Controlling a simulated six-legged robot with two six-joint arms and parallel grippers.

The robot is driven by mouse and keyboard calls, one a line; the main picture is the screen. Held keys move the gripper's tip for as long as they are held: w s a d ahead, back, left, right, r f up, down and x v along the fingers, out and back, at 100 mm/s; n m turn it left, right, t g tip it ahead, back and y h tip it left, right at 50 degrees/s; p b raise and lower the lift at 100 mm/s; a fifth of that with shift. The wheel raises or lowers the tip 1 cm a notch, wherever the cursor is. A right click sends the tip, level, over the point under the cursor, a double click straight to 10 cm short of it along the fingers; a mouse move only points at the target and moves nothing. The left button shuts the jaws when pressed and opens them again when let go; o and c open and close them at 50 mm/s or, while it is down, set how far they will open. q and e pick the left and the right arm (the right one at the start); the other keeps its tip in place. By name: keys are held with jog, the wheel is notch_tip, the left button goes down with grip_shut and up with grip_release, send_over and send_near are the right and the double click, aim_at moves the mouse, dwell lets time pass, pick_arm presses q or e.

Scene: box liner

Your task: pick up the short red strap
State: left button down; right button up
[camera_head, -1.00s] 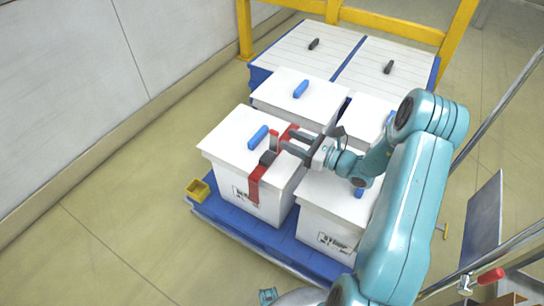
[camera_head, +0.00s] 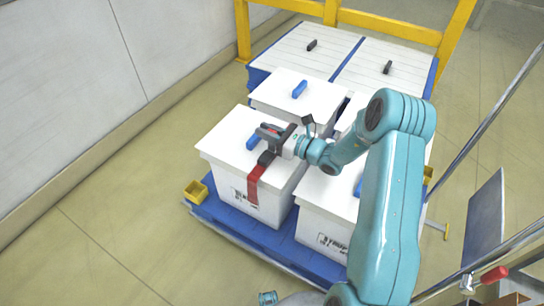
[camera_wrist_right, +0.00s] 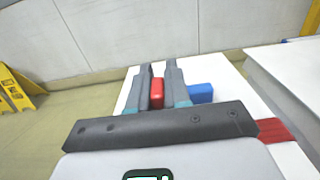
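A short upright red piece (camera_wrist_right: 157,93) shows in the right wrist view. My right gripper (camera_head: 266,132) is low over that box's lid. Its fingers (camera_wrist_right: 159,85) are apart, one on each side of the red piece. Whether they touch it is hard to see. More red strap (camera_wrist_right: 275,130) shows at the right, partly hidden by the gripper body. My left gripper is not in view.
A blue handle (camera_head: 254,141) on the lid lies close beside my fingers. Other white boxes (camera_head: 322,220) stand close by on a blue pallet (camera_head: 262,251). A yellow block (camera_head: 195,192) sits at its left corner, and a yellow rail (camera_head: 390,22) is behind.

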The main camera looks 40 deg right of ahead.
grip_shut()
notch_tip(320, 180, up, 20)
jog(key=p, duration=0.5)
